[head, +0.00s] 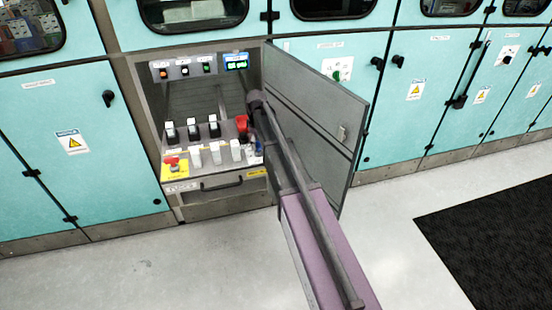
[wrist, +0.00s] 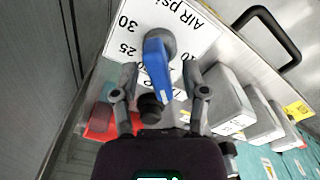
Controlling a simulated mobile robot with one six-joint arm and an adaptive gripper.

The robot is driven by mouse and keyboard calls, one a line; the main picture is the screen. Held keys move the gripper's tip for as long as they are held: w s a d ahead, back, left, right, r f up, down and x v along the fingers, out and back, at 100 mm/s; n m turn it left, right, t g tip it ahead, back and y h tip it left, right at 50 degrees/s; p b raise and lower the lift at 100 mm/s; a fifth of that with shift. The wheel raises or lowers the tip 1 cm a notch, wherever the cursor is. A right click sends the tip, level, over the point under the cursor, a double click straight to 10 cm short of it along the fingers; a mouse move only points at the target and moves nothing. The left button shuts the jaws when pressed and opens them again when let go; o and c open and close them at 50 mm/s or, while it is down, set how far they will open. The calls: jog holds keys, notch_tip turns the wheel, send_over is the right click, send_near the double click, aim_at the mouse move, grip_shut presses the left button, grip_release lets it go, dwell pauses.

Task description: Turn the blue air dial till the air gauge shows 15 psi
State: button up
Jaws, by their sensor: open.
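The blue air dial (wrist: 157,66) shows in the wrist view as a blue lever on a grey round hub, over a white plate (wrist: 128,35) printed "AIR psi" with numbers including 25 and 30. My gripper (wrist: 159,76) is open, with one finger on each side of the blue lever. I cannot tell whether either finger touches it. In the head view my gripper (head: 256,132) is at the right side of the cabinet panel and largely hides the dial. A small display with green digits (head: 236,62) is at the panel's upper right; its reading is too small to read.
A grey cabinet door (head: 318,100) stands open just right of my arm. A red knob (head: 241,122) is beside my gripper. White blocks (head: 216,154), black switches (head: 192,130) and a red button on yellow (head: 171,164) fill the panel. A drawer handle (head: 221,184) is below.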

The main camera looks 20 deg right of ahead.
aim_at(258, 142)
jog(key=m, duration=1.2)
jog(key=shift+m, duration=0.4)
jog(key=m, duration=1.2)
notch_tip(258, 142, up, 14)
jog(key=p, duration=1.4)
jog(key=s+r+n+p, duration=0.1)
jog(key=s+n, duration=1.5)
jog(key=s, duration=1)
jog(key=shift+s, duration=0.3)
jog(key=shift+w+r, duration=0.1)
